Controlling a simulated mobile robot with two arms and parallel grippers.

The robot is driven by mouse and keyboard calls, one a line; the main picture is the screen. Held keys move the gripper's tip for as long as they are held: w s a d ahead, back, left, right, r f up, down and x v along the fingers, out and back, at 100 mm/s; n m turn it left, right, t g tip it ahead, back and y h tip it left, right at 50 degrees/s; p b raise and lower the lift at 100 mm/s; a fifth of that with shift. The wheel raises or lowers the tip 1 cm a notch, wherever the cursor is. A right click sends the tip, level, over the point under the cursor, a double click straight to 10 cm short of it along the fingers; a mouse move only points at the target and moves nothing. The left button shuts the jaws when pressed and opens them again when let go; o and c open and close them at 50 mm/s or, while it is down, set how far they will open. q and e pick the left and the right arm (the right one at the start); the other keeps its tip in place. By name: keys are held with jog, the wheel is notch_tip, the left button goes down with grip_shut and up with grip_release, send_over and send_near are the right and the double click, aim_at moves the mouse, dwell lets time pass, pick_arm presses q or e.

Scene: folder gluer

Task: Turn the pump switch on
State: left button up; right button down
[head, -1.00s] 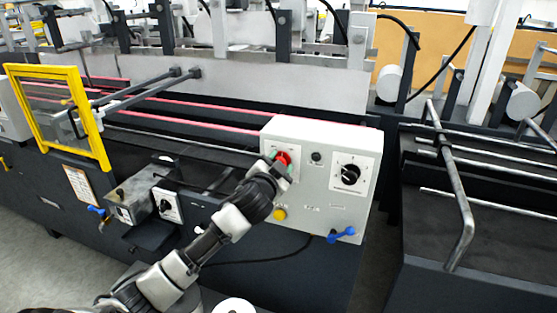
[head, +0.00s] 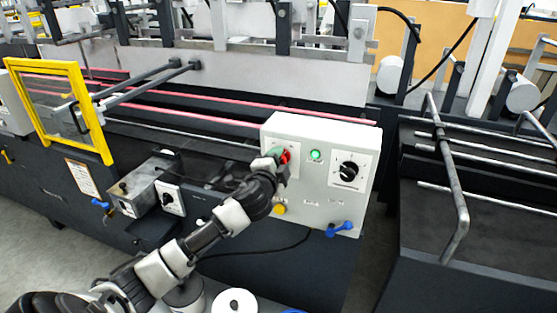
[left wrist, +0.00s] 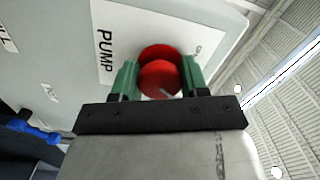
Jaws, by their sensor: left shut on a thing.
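The pump switch is a red knob (head: 286,157) on the front of a light grey control box (head: 310,205). It also shows in the left wrist view (left wrist: 160,77), in front of a white plate lettered PUMP. My left gripper (head: 279,155) is shut on the red knob, with its green fingers (left wrist: 158,82) on either side of it. The fingers partly cover the knob in the head view. A small lamp (head: 316,155) right of the knob glows green. My right gripper is not in view.
A black dial (head: 348,171) is on the box's right side. A yellow button (head: 279,210) and a blue lever (head: 340,229) sit lower on the box. A small box with a dial (head: 168,198) is at left, beyond it a yellow-framed guard (head: 98,130).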

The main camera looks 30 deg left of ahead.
pick_arm(q)
jog(key=shift+f, duration=0.1)
jog(key=o, duration=0.9)
jog(key=shift+b+v, duration=1.45)
jog(key=shift+v, duration=4)
